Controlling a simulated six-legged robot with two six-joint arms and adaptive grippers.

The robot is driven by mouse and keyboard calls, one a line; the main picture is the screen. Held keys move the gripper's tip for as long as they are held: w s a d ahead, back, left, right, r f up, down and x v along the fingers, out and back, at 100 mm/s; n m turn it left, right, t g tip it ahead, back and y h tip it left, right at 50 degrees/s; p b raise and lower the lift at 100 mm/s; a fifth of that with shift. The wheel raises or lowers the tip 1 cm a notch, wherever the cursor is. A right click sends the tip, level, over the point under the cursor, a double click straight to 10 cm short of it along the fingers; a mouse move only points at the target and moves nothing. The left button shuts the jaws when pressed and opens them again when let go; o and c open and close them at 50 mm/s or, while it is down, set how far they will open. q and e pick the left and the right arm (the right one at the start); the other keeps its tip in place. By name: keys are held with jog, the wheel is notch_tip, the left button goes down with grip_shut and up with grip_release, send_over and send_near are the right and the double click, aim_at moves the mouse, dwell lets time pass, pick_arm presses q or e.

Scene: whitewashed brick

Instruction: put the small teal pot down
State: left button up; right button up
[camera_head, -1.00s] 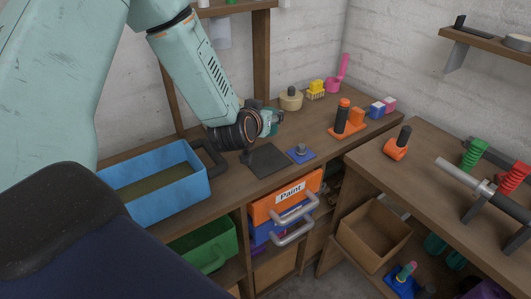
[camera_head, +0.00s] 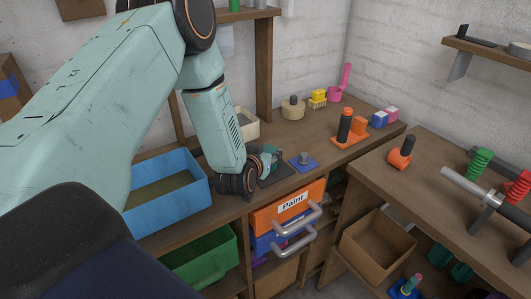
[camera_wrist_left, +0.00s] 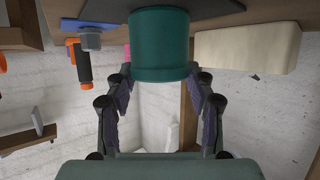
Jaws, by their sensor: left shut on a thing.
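The small teal pot (camera_wrist_left: 160,45) is between the fingers of my left gripper (camera_wrist_left: 160,82) in the wrist view, which shows the scene upside down. The gripper is shut on the pot's sides. The pot's base is at or just above a dark grey mat (camera_wrist_left: 215,12); I cannot tell whether it touches. In the head view my left gripper (camera_head: 264,160) is low over the same mat (camera_head: 274,180) on the bench, and the pot is mostly hidden by the gripper. My right gripper is not in view.
A blue open box (camera_head: 168,195) stands left of the gripper, and a cream container (camera_head: 245,125) stands behind it. A blue base with a grey peg (camera_head: 304,162) is close on the right. The orange Paint drawer (camera_head: 285,208) is below the bench edge.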

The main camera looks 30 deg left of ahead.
pick_arm(q)
jog(key=o, duration=0.8)
jog(key=shift+d, duration=0.15)
jog(key=o, duration=0.3)
jog(key=shift+d, duration=0.15)
jog(key=shift+o, duration=0.6)
jog(key=shift+a, duration=0.2)
jog(key=shift+r, duration=0.1)
jog(key=shift+s+d+r, duration=0.15)
jog(key=shift+s+d, duration=0.05)
jog(key=shift+s, duration=0.1)
jog(key=v, duration=1.1)
jog(key=shift+s+p, duration=0.15)
jog(key=shift+p, duration=0.3)
